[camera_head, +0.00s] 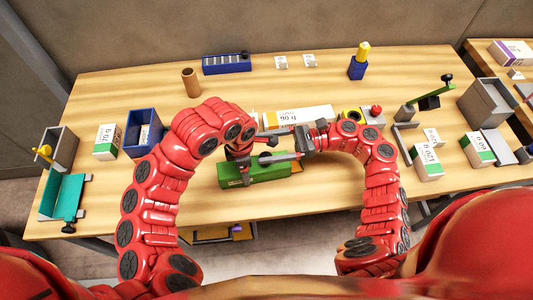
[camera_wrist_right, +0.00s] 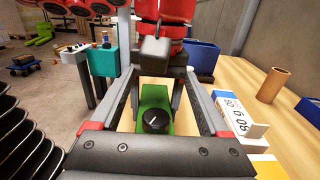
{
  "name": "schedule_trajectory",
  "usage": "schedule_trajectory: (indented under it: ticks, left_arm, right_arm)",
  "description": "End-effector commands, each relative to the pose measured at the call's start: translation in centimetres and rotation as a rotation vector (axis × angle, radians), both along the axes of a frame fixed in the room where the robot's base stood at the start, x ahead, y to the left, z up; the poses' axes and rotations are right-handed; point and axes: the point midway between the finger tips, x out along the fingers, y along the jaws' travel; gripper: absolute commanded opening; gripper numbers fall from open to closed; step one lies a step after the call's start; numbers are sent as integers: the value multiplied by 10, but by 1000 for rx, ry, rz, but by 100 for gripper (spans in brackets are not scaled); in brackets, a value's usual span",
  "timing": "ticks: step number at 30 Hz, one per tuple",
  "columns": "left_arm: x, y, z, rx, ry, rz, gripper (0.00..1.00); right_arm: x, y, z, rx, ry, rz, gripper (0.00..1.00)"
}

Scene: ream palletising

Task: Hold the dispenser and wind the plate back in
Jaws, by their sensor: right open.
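The green dispenser (camera_head: 270,170) lies near the front middle of the table. My left gripper (camera_head: 241,168) reaches down over its left part with one finger on each long side, seemingly closed on it. In the right wrist view the dispenser (camera_wrist_right: 154,98) shows end-on with a round black knob (camera_wrist_right: 156,120) bearing a white mark. My right gripper (camera_head: 269,147) is open, coming in from the right, its fingers (camera_wrist_right: 161,78) on either side of the knob with gaps between. The plate cannot be made out; my grippers cover part of the dispenser's top.
A long white-and-orange ream (camera_head: 300,117) lies behind the dispenser. A brown cylinder (camera_head: 190,82) and blue tray (camera_head: 227,63) stand farther back. A blue bin (camera_head: 144,130) is left, a grey box (camera_head: 488,103) right. The table's front edge is close and mostly bare.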

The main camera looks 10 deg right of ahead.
Motion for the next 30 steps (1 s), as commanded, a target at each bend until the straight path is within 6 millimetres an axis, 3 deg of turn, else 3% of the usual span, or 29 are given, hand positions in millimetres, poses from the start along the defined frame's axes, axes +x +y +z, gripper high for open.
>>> schedule_trajectory:
  ticks: [3,7,22,26,29,30]
  left_arm:
    - [0,0,0,1,0,1,8]
    - [0,0,0,1,0,1,8]
    - [0,0,0,1,0,1,8]
    - [0,0,0,1,0,1,8]
    - [0,0,0,1,0,1,8]
    - [0,0,0,1,0,1,8]
  right_arm:
    - [-1,1,23,0,-4,5,80]
    - [0,0,39,0,-1,2,80]
    - [6,-3,55,30,31,-30,80]
    - [33,-19,94,169,170,-149,80]
    - [66,-57,144,392,379,-274,80]
    - [80,-79,165,508,483,-312,80]
